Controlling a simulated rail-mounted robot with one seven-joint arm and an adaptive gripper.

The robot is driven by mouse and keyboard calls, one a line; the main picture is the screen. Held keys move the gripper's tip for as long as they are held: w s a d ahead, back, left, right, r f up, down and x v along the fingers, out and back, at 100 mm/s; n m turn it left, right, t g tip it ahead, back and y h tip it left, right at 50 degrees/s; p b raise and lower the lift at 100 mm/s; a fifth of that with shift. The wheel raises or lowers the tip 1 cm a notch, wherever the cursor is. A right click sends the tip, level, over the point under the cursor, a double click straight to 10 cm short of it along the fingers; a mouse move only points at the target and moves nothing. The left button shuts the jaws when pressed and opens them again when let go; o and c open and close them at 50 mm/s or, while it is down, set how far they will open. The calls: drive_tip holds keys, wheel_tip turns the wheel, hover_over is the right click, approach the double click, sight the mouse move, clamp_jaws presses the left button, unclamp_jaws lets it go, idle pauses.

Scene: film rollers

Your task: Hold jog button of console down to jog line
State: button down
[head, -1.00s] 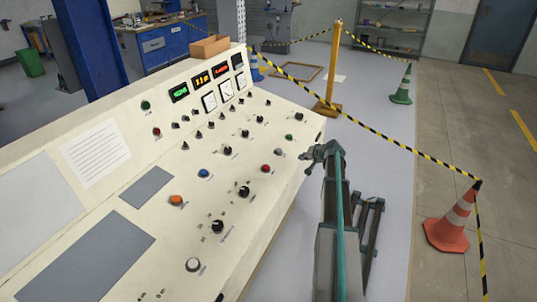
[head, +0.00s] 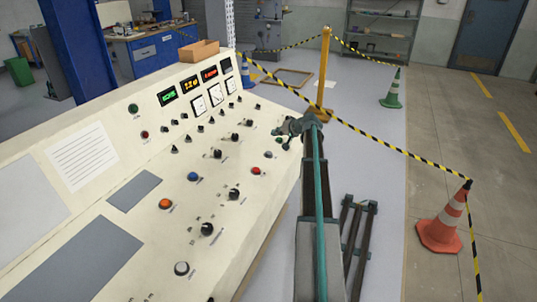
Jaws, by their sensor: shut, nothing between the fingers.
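The console (head: 222,190) is a long cream sloped desk with buttons, knobs and displays. Its buttons include a white one (head: 181,268), an orange one (head: 166,203), a blue one (head: 193,176), a red one (head: 255,170), a grey one (head: 268,155) and a green one (head: 279,140). The labels are too small to read, so I cannot tell which is the jog button. My gripper (head: 281,136) is shut and empty at the console's far right end, over or beside the green button and partly covering it. I cannot tell whether it touches the panel.
A cardboard box (head: 200,50) sits on the console's back ledge. A green cone (head: 393,90) stands farther back.

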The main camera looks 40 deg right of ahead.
drive_tip(key=b, duration=0.3)
hover_over(271, 154)
drive_tip(key=f, duration=0.7)
drive_tip(key=shift+s+d+f, duration=0.25)
drive_tip(key=shift+w+a+f, duration=0.1)
drive_tip(key=shift+w+f, duration=0.05)
drive_tip(key=shift+f, duration=0.4)
drive_tip(key=shift+f+b, duration=0.15)
drive_tip(key=shift+b, duration=0.2)
drive_tip(key=shift+w+f+b, duration=0.1)
drive_tip(key=shift+f+b, duration=0.15)
drive_tip(key=shift+b, duration=0.1)
drive_tip(key=shift+a+f+b, duration=0.1)
drive_tip(key=shift+f+b, duration=0.35)
idle(1.0)
idle(1.6)
drive_tip(key=shift+r, duration=0.9)
drive_tip(key=shift+s+d+r+p, duration=0.15)
drive_tip(key=shift+s+r+p, duration=0.05)
drive_tip(key=shift+r, duration=0.6)
drive_tip(key=shift+s+d+r+p, duration=0.1)
drive_tip(key=shift+s+r+p, duration=0.1)
drive_tip(key=shift+r, duration=0.65)
drive_tip(key=shift+s+d+r+p, duration=0.15)
drive_tip(key=shift+s+r+p, duration=0.05)
drive_tip(key=shift+r, duration=0.6)
